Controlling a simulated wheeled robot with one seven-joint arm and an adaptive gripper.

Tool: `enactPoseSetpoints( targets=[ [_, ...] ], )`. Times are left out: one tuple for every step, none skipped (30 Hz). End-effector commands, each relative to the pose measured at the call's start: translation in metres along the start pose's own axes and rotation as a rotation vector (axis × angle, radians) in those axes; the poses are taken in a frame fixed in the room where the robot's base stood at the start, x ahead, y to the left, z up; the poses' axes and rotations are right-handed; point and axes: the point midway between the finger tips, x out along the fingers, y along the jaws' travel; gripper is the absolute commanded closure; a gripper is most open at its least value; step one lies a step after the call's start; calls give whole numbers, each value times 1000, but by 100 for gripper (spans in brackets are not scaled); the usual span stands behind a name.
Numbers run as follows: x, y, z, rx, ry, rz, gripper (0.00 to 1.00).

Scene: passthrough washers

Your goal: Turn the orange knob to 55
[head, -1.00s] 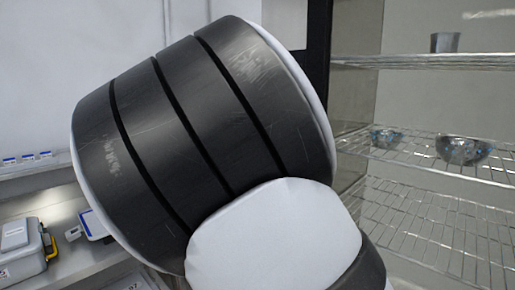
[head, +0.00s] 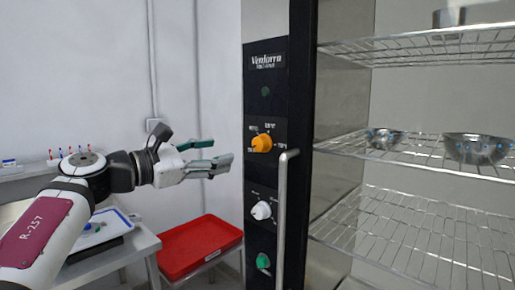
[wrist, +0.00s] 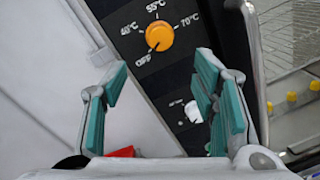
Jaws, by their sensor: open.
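The orange knob (head: 262,143) sits on the black control panel of the tall cabinet in the head view. In the wrist view the orange knob (wrist: 160,37) is ringed by the marks OFF, 40°C, 55°C and 70°C. Its pointer appears to face OFF, at the lower left. My gripper (head: 219,152) is open and empty, left of the panel and apart from the knob. In the wrist view my gripper (wrist: 162,75) shows its green-padded fingers spread, with the knob beyond them, near the top.
A white knob (head: 261,210) and a green knob (head: 263,261) sit below the orange one. A vertical handle (head: 282,220) stands just right of them. Wire shelves (head: 420,145) hold metal bowls. A red tray (head: 200,246) lies below my gripper.

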Motion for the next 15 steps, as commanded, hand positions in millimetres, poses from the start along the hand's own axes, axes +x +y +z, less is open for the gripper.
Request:
enactPoseSetpoints(
  targets=[
    [10, -1, 1, 0, -2, -3, 46],
    [16, -1, 1, 0, -3, -4, 46],
    [24, -1, 0, 1, -2, -3, 46],
    [30, -1, 0, 0, -2, -4, 46],
    [36, -1, 0, -1, -3, -4, 46],
    [44, -1, 0, 0, -2, -4, 46],
    [50, -1, 0, 0, -3, -5, 46],
    [57, -1, 0, 1, -3, -4, 46],
    [64, -1, 0, 1, -2, -4, 46],
    [70, -2, 1, 0, -3, -5, 46],
    [76, -1, 0, 1, -1, -4, 46],
    [83, -1, 0, 1, -1, -4, 46],
    [88, -1, 0, 0, -1, -4, 46],
    [92, -1, 0, 0, -1, -3, 46],
    [98, -1, 0, 0, -1, -2, 46]
  ],
)
